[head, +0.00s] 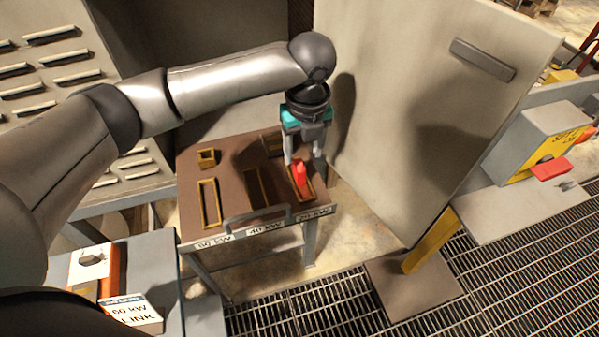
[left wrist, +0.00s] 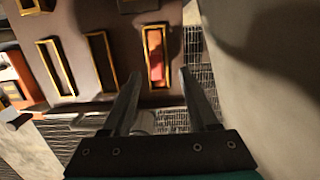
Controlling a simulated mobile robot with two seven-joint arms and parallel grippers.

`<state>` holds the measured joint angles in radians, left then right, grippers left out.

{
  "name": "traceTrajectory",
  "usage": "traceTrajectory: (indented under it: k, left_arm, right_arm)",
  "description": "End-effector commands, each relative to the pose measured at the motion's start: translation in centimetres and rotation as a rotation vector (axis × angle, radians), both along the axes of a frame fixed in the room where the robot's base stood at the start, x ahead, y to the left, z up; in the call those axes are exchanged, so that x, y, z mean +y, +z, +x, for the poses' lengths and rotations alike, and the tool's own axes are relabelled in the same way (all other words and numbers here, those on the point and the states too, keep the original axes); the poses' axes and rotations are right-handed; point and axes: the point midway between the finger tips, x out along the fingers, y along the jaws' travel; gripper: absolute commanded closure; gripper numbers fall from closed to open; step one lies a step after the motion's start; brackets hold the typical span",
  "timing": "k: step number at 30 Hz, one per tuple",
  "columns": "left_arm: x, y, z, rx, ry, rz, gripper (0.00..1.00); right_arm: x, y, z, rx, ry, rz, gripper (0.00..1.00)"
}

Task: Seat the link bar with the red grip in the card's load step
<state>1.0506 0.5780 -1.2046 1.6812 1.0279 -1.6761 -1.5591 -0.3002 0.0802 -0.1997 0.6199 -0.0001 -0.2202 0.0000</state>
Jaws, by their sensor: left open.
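The link bar's red grip (head: 301,175) stands in the right-hand yellow-framed slot of a brown-topped stand (head: 228,178). In the left wrist view the red grip (left wrist: 154,42) lies inside that frame; the bar beneath cannot be made out. My left gripper (head: 303,157) is open, pointing down over the grip, with its fingers apart; I cannot tell whether they touch it. The middle slot (head: 258,188) and left slot (head: 209,204) look empty. My right gripper is not in view.
A small yellow-framed box (head: 206,158) is at the back left. A tall beige panel (head: 420,110) stands close right of my gripper. A yellow box with a red lever (head: 551,170) is far right.

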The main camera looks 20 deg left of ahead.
Motion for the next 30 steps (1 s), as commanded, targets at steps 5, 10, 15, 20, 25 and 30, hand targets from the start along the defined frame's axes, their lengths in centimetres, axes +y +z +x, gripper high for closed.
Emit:
traceTrajectory:
  k: [5, 10, 15, 20, 25, 30]
  left_arm:
    - [0.3, -1.3, -0.1, 0.002, 0.000, 0.002, 0.40]
    - [0.7, -3.9, -0.2, 0.002, 0.000, 0.002, 0.40]
    - [0.8, -5.4, 0.0, 0.000, -0.001, 0.001, 0.40]
    - [0.8, -5.5, 0.0, -0.002, -0.001, 0.001, 0.40]
    - [0.8, -5.5, 0.0, -0.002, -0.001, 0.001, 0.51]
    - [0.8, -5.5, 0.0, -0.002, -0.001, 0.001, 0.70]
  right_arm:
    - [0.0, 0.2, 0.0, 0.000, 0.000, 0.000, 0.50]
    - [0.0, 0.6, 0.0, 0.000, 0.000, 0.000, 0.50]
    - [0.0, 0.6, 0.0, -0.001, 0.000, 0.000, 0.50]
    - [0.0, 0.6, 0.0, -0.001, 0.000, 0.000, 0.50]
    - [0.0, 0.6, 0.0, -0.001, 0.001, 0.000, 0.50]
    - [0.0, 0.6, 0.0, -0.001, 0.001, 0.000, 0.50]
